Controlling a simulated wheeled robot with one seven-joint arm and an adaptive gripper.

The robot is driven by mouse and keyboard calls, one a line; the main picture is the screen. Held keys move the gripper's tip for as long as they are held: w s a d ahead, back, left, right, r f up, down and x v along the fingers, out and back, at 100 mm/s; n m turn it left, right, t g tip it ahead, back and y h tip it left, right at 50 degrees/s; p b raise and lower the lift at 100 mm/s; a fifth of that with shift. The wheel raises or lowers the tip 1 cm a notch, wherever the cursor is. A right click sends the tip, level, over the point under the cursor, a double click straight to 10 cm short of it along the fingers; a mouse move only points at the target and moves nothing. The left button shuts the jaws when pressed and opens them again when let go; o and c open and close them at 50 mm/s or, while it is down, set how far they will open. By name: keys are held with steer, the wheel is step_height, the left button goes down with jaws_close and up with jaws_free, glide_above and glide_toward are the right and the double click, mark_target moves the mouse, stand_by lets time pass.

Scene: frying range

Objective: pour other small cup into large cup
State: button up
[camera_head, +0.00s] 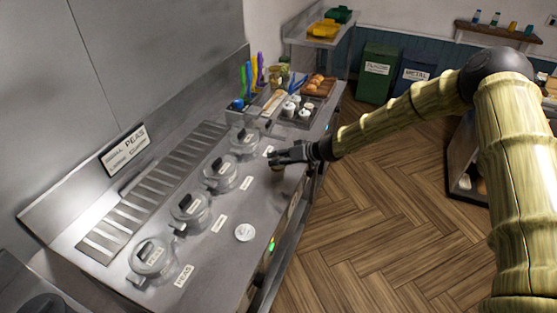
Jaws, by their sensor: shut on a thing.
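My gripper (277,158) reaches in from the right over the front part of the steel counter. It is shut on a small brownish cup-like thing (278,168), mostly hidden beneath the fingers. I cannot tell what is in it or whether it touches the counter. A round pale thing (244,232) sits near the counter's front edge, nearer to me than the gripper. It may be a cup seen from above, but its depth and contents are too small to tell. I cannot tell which thing is the large cup.
Several lidded clear pots (188,207) stand in a row along the counter (215,255), with labels before them. A sign (124,147) leans behind. Green (377,72) and blue bins stand beyond.

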steer(key=shift+s+f, duration=0.1)
steer(key=shift+s, duration=0.05)
steer(key=shift+t, duration=0.3)
steer(key=shift+n, duration=0.3)
steer(key=shift+f+t+b, duration=0.1)
steer(key=shift+t+b, duration=0.3)
steer(key=shift+b, duration=0.1)
steer(key=shift+n+y+b, duration=0.3)
steer(key=b, duration=0.6)
steer(key=shift+w+d+t, duration=0.1)
steer(key=shift+w+t, duration=0.1)
steer(key=shift+t, duration=0.2)
steer(key=b, duration=0.7)
steer(key=shift+s+n+y+b, duration=0.25)
steer(key=shift+n+y+b, duration=0.05)
steer(key=shift+n+b, duration=0.1)
steer(key=n+t+b, duration=0.1)
steer(key=b, duration=0.2)
steer(key=shift+f+t+b, duration=0.1)
steer(key=shift+t+b, duration=0.2)
steer(key=shift+t, duration=0.1)
steer(key=n+y+b, duration=0.1)
steer(key=b, duration=0.2)
steer(key=n+t+y+b, duration=0.1)
steer(key=b, duration=0.3)
steer(key=shift+f+t, duration=0.25)
steer(key=shift+t, duration=0.05)
